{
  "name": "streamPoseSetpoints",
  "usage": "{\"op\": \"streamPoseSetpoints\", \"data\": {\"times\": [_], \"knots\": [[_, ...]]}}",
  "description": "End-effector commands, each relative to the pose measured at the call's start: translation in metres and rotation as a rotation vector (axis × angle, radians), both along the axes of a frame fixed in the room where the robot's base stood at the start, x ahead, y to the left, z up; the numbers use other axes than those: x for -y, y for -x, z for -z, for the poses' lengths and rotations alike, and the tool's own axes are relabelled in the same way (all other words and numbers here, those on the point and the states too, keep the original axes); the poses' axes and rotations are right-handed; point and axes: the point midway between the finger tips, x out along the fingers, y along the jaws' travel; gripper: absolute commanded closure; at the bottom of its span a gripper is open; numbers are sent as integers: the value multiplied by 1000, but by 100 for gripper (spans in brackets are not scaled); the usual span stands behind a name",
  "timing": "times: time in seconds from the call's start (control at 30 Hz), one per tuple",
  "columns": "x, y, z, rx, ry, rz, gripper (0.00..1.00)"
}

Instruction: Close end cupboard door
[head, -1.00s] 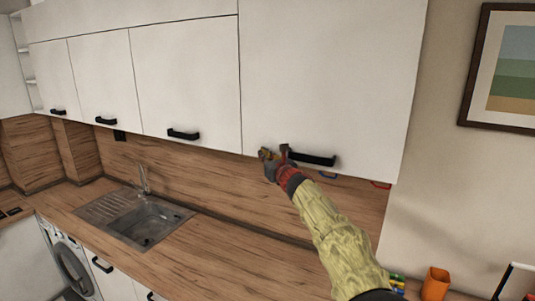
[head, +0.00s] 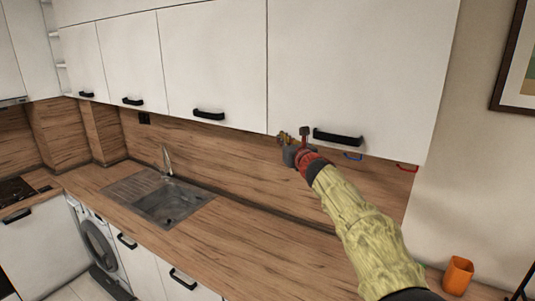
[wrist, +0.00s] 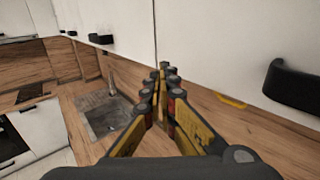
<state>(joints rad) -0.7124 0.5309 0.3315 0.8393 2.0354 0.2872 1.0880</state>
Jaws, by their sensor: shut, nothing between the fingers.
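The end cupboard door (head: 362,65) is the large white wall-cupboard door at the right in the head view. Its face looks flush with the neighbouring doors, with a thin seam on its left. Its black bar handle (head: 338,137) is near the bottom edge and also shows at the right of the wrist view (wrist: 291,86). My gripper (head: 293,135) is at the door's lower edge, left of the handle and apart from it. In the wrist view its yellow and black fingers (wrist: 165,72) meet at the tips, empty. I cannot tell whether they touch the door.
More white wall cupboards (head: 207,60) with black handles run to the left. Below are a wooden counter (head: 250,225), a sink (head: 168,203) and a washing machine (head: 97,243). An orange cup (head: 458,275) stands at the counter's right.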

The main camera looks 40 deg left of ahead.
Motion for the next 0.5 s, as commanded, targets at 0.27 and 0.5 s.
{"op": "streamPoseSetpoints", "data": {"times": [0.27, 0.5], "knots": [[2, 40, 3, 0, -1, -4, 100], [5, 68, 3, 0, 0, -3, 100]]}}
